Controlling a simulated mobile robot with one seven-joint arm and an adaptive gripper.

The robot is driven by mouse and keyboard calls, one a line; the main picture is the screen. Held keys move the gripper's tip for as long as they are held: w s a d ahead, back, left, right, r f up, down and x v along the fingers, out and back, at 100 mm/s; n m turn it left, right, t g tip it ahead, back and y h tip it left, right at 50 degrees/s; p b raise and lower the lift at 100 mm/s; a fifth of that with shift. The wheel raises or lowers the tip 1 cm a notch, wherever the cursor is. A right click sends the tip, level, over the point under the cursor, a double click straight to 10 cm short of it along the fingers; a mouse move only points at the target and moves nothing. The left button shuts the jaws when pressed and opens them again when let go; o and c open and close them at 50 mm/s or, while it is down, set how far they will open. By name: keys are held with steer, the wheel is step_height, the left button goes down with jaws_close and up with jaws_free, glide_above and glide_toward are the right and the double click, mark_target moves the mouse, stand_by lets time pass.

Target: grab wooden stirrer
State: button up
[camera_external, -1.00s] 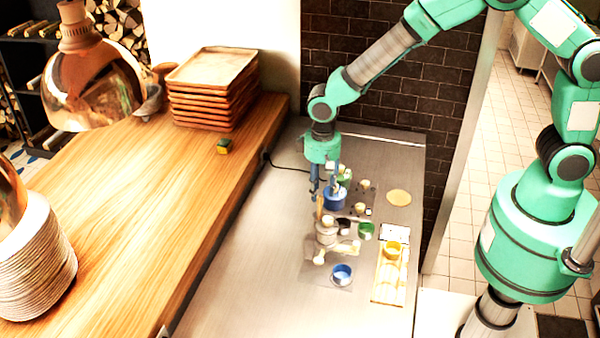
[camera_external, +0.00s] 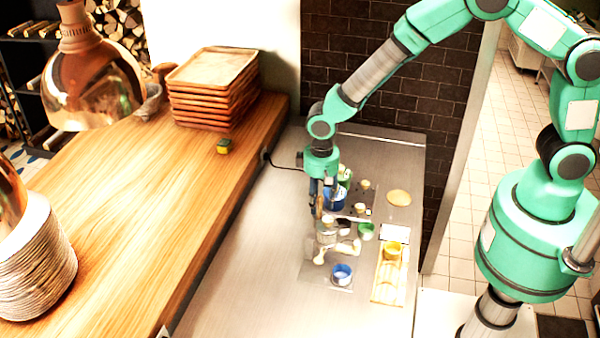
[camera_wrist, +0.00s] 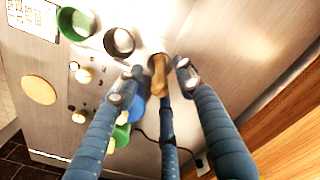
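The wooden stirrer (camera_wrist: 158,76) is a light brown stick whose rounded end points up between my fingers in the wrist view. It also shows as a small brown upright piece (camera_external: 319,208) in the external view, partly hidden by my fingers. Its lower part appears to stand in a small pale container (camera_external: 326,238). My gripper (camera_external: 320,204) points down over it, with its blue fingers on either side. In the wrist view my gripper (camera_wrist: 156,74) is open, with gaps between the stirrer and the side fingertips.
A blue cup (camera_external: 335,199) stands close behind my fingers. A green cup (camera_external: 365,231), a dark cup (camera_external: 343,227) and another blue cup (camera_external: 342,273) are nearby. The steel counter (camera_external: 245,270) is clear at front left.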

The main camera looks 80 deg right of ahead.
jaws_close()
steer(key=shift+r, duration=0.1)
stand_by(0.3)
steer(key=shift+r, duration=4.9)
